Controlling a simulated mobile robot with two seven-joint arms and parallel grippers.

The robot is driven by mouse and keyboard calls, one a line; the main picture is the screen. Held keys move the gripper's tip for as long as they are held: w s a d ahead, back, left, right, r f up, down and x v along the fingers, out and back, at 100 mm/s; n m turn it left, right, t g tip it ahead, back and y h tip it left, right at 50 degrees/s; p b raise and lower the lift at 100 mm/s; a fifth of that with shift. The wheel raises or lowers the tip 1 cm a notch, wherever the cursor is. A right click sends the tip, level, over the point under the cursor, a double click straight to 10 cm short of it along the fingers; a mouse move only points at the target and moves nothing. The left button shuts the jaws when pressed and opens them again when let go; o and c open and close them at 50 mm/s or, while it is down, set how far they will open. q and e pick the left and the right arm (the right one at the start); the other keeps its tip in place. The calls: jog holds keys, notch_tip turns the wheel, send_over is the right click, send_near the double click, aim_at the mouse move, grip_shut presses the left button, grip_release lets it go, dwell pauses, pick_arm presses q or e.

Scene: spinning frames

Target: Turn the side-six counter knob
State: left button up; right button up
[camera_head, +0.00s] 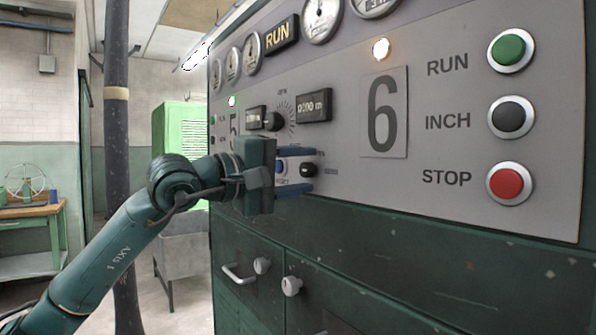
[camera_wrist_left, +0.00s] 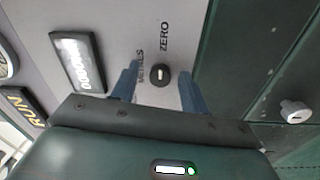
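The side-six counter knob (camera_head: 308,170) is small, round and black, on the grey panel below the counter display (camera_head: 313,106). In the left wrist view the knob (camera_wrist_left: 160,77) shows a pale mark, beside the words METRES and ZERO; the counter display (camera_wrist_left: 78,62) is to its left. My left gripper (camera_head: 311,171) is at the panel with its blue fingers above and below the knob. In the left wrist view its fingers (camera_wrist_left: 159,72) are open, with a gap on each side of the knob. Whether the fingertips touch the panel cannot be told. My right gripper is not in view.
The plate with the number 6 (camera_head: 384,112) is right of the knob. Green RUN (camera_head: 510,49), black INCH (camera_head: 511,117) and red STOP (camera_head: 509,183) buttons are farther right. A black dial knob (camera_head: 273,121) is close above my gripper. Cabinet doors with white knobs (camera_head: 291,286) are below.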

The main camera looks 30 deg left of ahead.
pick_arm(q)
jog(key=shift+s+a+f+b, duration=0.15)
jog(key=shift+s+a+b, duration=0.15)
jog(key=shift+s, duration=0.1)
jog(key=b+v, duration=0.7)
jog(key=v, duration=0.5)
jog(key=shift+b, duration=0.3)
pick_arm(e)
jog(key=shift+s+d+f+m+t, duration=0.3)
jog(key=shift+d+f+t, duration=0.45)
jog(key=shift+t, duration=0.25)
pick_arm(q)
jog(key=shift+s, duration=0.1)
